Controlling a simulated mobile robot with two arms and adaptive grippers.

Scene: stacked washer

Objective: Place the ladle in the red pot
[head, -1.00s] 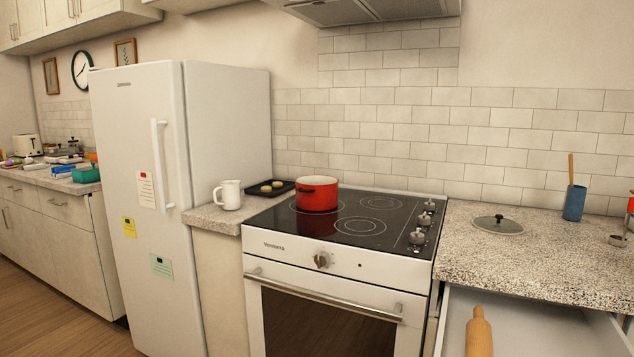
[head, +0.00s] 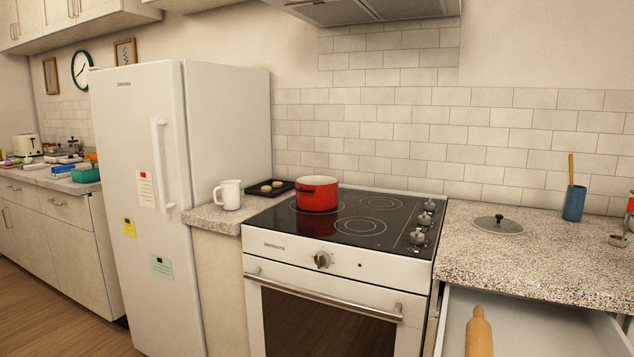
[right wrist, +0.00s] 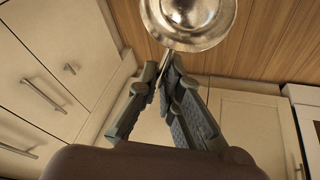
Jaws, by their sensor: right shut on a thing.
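The red pot (head: 317,194) stands upright on the rear left part of the black stovetop, with its open cream inside showing and no lid on it. In the right wrist view, my right gripper (right wrist: 162,76) is shut on the thin handle of the metal ladle (right wrist: 190,22). The round shiny bowl of the ladle lies just beyond the fingertips and is cut by the top edge of the view. Neither gripper shows in the head view, so the distance from the ladle to the pot cannot be told.
A glass lid (head: 497,225) lies on the right counter (head: 545,250), near a blue utensil holder (head: 574,203). An open drawer (head: 540,325) with a rolling pin (head: 479,333) juts out below.

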